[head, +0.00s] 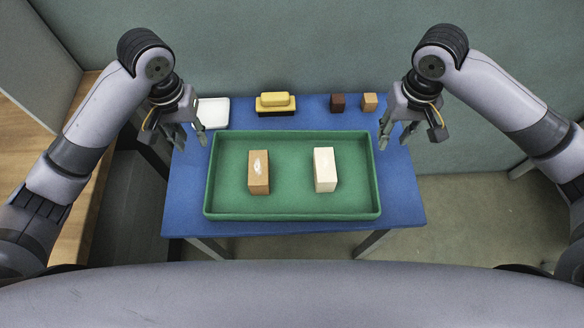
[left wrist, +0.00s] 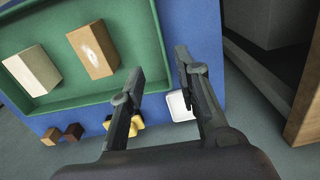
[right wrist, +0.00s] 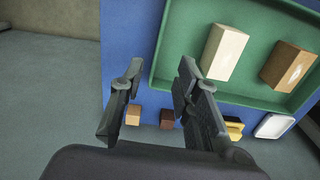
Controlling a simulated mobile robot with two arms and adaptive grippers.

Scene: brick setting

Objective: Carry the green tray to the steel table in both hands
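The green tray (head: 291,205) lies flat on a blue table (head: 402,190). It holds a brown block (head: 258,178) and a cream block (head: 325,172), standing apart from each other. My left gripper (head: 173,143) is open and empty above the tray's left edge area; in the left wrist view its two fingers (left wrist: 160,80) are spread beside the tray wall. My right gripper (head: 397,142) is open and empty near the tray's right side; its fingers (right wrist: 156,85) are apart in the right wrist view. Neither gripper visibly touches the tray. I cannot make out a steel table.
Behind the tray on the blue table are a white dish (head: 212,112), a yellow-topped brush-like object (head: 275,103), a dark brown cube (head: 338,103) and a tan cube (head: 370,102). A wooden surface (head: 22,140) stands at the left. A green-grey wall (head: 300,45) is close behind.

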